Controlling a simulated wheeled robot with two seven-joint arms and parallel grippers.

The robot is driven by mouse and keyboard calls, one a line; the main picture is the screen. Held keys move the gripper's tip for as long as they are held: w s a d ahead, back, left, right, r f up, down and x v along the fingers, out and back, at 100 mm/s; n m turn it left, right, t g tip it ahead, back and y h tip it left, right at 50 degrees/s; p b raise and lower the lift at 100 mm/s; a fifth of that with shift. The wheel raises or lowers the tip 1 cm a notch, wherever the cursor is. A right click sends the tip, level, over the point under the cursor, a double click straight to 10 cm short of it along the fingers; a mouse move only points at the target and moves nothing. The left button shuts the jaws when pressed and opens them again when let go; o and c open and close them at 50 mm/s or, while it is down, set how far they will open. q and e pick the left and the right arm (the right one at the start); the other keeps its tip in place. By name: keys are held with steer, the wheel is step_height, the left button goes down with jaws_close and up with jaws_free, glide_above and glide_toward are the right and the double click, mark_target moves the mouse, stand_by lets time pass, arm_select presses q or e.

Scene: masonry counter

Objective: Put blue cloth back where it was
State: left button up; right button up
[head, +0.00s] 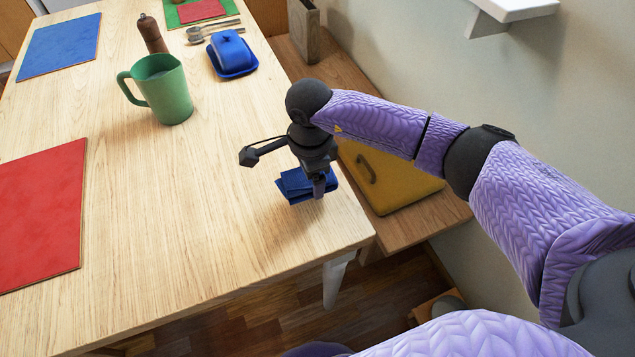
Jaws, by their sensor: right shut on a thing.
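The blue cloth (293,186) is a small folded stack near the right edge of the wooden table (190,250). My right gripper (318,186) points down over the cloth and is shut on it. The fingers hide part of the cloth. I cannot tell whether the cloth touches the table or is just above it. My left gripper is not in view.
A green jug (165,90), a pepper mill (151,35) and a blue butter dish (232,53) stand farther back. A red mat (40,215) and a blue mat (60,46) lie at left. A yellow board (385,178) is on the lower bench at right. The table's middle is clear.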

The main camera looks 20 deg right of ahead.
step_height(320, 180, down, 4)
steer(key=shift+r+b, duration=0.2)
steer(key=shift+b, duration=0.3)
steer(key=shift+r, duration=0.15)
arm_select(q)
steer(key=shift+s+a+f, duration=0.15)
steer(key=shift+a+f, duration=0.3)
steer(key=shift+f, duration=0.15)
arm_select(e)
steer(key=o, duration=0.9)
steer(key=shift+f, duration=0.2)
steer(key=shift+o, duration=1.2)
step_height(320, 180, up, 12)
steer(key=p, duration=0.4)
steer(key=shift+f, duration=0.1)
steer(key=shift+r, duration=0.3)
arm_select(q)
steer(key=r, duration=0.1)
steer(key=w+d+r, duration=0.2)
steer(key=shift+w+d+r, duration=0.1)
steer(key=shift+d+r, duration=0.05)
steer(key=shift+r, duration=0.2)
